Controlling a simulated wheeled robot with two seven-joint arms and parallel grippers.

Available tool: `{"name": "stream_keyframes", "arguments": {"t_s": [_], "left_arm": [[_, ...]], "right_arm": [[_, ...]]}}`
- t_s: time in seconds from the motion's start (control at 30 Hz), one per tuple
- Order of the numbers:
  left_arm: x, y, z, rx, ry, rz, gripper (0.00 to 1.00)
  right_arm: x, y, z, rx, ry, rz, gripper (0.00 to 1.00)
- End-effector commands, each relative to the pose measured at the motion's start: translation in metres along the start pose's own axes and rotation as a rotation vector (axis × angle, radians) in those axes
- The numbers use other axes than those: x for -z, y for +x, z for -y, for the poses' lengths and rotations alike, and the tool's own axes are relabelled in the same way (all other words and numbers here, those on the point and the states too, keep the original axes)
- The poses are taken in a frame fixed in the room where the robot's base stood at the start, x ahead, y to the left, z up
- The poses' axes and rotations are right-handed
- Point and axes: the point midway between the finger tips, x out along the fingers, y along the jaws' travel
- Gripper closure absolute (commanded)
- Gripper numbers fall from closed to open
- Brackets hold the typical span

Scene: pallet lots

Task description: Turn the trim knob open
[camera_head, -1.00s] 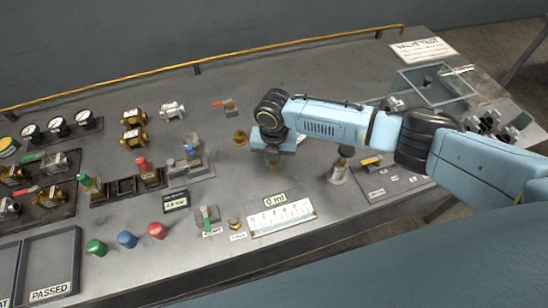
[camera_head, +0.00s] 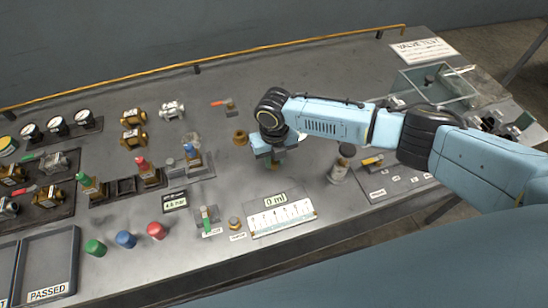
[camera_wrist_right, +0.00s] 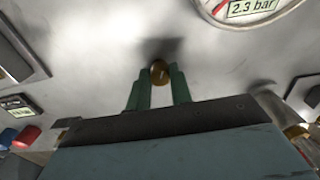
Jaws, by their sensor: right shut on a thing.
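A small round brass knob (camera_wrist_right: 160,72), taken as the trim knob, sits between the two green fingers of my right gripper (camera_wrist_right: 160,84) in the right wrist view. The fingers are shut on it, one on each side, and its top shows a pale mark. In the head view my right gripper (camera_head: 275,166) points down at the middle of the bench, and its body and fingers hide most of the knob. My left gripper is in neither view.
A round gauge (camera_wrist_right: 250,10) reading 2.3 bar is close by. A scale plate (camera_head: 282,218) showing 0 ml, a green-handled valve (camera_head: 207,218) and a brass fitting (camera_head: 235,223) stand nearer the front edge. A metal cylinder (camera_head: 341,165) stands to the right.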

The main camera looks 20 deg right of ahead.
Motion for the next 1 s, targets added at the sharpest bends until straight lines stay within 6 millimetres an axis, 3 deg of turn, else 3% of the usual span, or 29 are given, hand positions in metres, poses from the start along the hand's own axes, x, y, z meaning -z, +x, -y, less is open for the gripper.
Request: {"name": "stream_keyframes", "arguments": {"t_s": [0.27,0.3,0.43,0.77,1.0], "left_arm": [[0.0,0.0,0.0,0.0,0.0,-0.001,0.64],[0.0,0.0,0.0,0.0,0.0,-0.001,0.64],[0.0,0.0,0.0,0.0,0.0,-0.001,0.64],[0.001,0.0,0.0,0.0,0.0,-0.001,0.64],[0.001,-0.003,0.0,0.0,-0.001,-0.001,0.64]], "right_arm": [[0.001,0.0,-0.001,-0.001,0.0,-0.003,1.0],[0.001,0.0,-0.001,-0.001,0.0,-0.003,0.73],[0.001,0.0,0.0,-0.001,0.001,-0.002,0.57],[0.0,-0.003,0.0,0.0,0.001,0.0,0.57],[-0.001,-0.041,0.0,-0.002,0.0,0.003,0.57]]}}
